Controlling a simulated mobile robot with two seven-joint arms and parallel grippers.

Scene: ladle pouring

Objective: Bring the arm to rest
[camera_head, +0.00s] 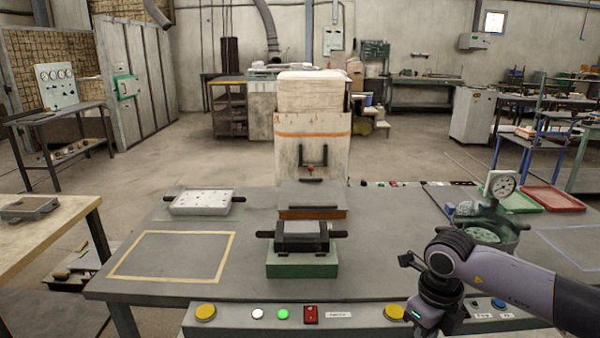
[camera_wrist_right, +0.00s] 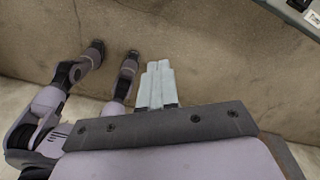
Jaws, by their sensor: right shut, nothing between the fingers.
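My right arm (camera_head: 500,275) comes in from the right over the front right of the table, bent at a dark joint with its wrist low near the front edge. In the right wrist view, the pale fingers of my right gripper (camera_wrist_right: 158,84) lie side by side, shut with nothing between them. A plain brownish surface is behind them. In the head view I cannot make out the fingertips. My left arm does not come into the head view.
The grey table (camera_head: 160,285) holds a green-based block fixture (camera_head: 302,268), a flat white mould (camera_head: 200,202) and a pot with a dial gauge (camera_head: 502,185). A button panel (camera_head: 260,318) runs along the front edge. The yellow-outlined area at left is bare.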

